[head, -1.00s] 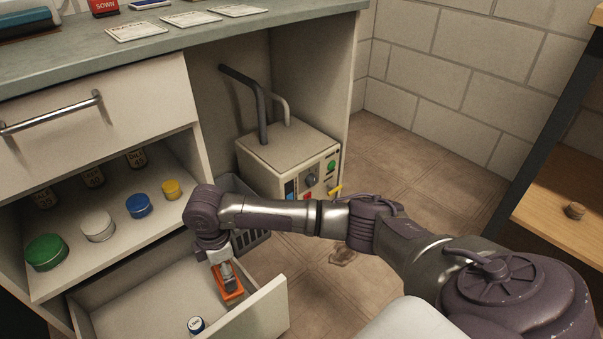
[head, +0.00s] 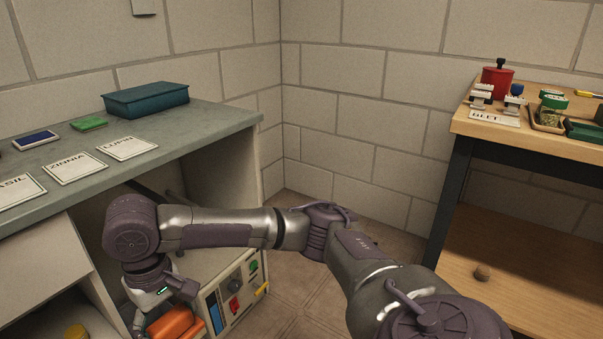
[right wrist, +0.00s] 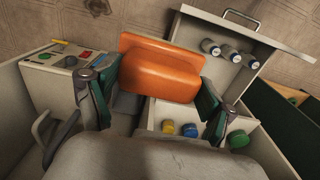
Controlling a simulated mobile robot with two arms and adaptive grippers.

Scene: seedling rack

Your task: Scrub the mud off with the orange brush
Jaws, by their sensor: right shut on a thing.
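The orange brush (head: 177,325) is at the bottom of the head view, partly cut off by the frame edge. My right gripper (head: 165,303) is shut on it, beside the control box. In the right wrist view the brush (right wrist: 162,72) sits between the two fingers of my right gripper (right wrist: 152,80); its bristles are hidden. A small dark patch, perhaps the mud (right wrist: 97,6), shows on the floor at the top of the right wrist view. My left gripper is not in view.
The control box (head: 240,292) stands in the cabinet bay. The open drawer (right wrist: 195,40) holds several small cans. The grey counter (head: 200,125) bears seed cards and a teal box (head: 145,99). A wooden bench (head: 550,135) stands right, with bare floor (head: 305,285) between.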

